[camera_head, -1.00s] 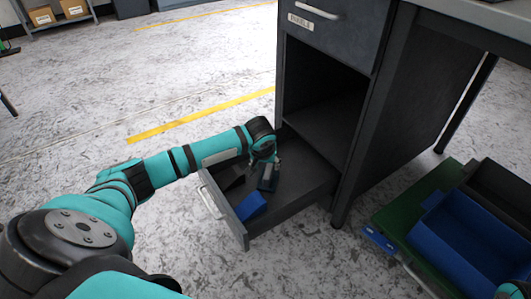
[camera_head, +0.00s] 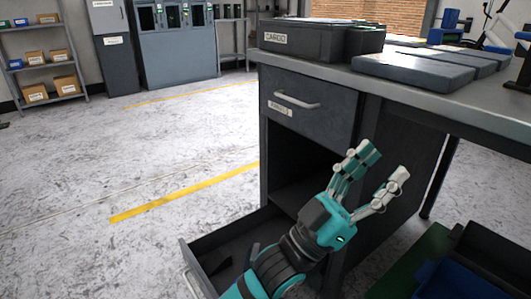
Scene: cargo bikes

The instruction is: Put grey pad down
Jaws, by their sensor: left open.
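My left gripper (camera_head: 381,164) is open and empty, in front of the dark desk cabinet (camera_head: 310,105), with its fingers pointing up and to the right. Grey pads lie flat on the desk top (camera_head: 490,98); the nearest grey pad (camera_head: 414,70) is below and left of the others. The gripper is below the desk top and apart from the pads. The lower drawer (camera_head: 197,266) is pulled out, and my arm hides part of its inside. A small dark thing shows in it. My right gripper is not in view.
A dark box labelled CARGO (camera_head: 308,38) stands at the desk's back left. The upper drawer (camera_head: 305,104) is shut. Blue bins (camera_head: 465,280) stand at the lower right. The floor (camera_head: 120,160) to the left is clear.

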